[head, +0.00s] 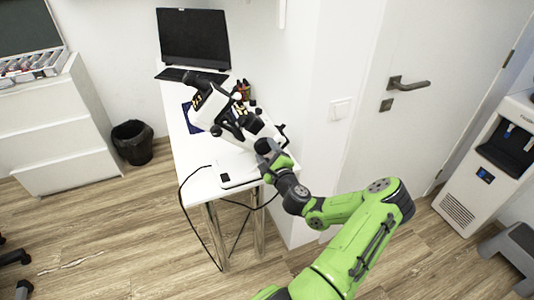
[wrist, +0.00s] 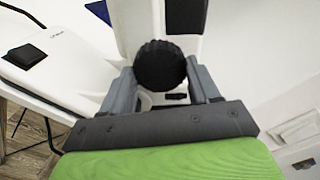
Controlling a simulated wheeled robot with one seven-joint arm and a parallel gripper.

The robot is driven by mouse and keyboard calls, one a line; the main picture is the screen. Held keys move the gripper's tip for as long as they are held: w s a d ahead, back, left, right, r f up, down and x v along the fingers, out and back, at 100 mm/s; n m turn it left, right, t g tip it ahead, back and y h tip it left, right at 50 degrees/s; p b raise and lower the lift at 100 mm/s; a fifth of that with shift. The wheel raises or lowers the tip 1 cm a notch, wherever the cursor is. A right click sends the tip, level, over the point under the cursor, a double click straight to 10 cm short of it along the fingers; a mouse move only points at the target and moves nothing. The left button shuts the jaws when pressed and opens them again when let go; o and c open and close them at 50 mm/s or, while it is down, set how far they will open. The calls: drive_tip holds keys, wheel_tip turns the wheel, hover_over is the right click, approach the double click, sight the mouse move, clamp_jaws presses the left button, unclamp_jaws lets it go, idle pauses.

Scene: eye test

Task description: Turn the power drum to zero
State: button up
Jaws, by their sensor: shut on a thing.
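The power drum (wrist: 160,64) is a round black knob with a ridged rim on the white eye-test instrument. In the wrist view it sits between the two grey fingers of my gripper (wrist: 161,84), which is shut on it. I cannot read any scale or mark on the drum. The white instrument (head: 212,108) stands on the narrow white table in the head view. My gripper (head: 269,152) reaches its near right side there. The drum cannot be made out in the head view.
The white table (head: 200,185) also holds a black monitor (head: 194,38) and a keyboard. A white base with a black square button (wrist: 29,55) lies left of the drum. A wall and door (head: 400,130) stand close on the right. Cables hang below the table.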

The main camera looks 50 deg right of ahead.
drive_tip(key=n+b, duration=0.3)
drive_tip(key=n, duration=0.1)
drive_tip(key=shift+f+n+b, duration=0.2)
drive_tip(key=shift+n+b, duration=0.1)
drive_tip(key=shift+b, duration=0.1)
drive_tip(key=shift+r+n+b, duration=0.1)
drive_tip(key=shift+n+b, duration=1.05)
drive_tip(key=shift+n, duration=0.05)
drive_tip(key=o, duration=1.1)
drive_tip(key=shift+c, duration=0.2)
drive_tip(key=shift+r, duration=0.1)
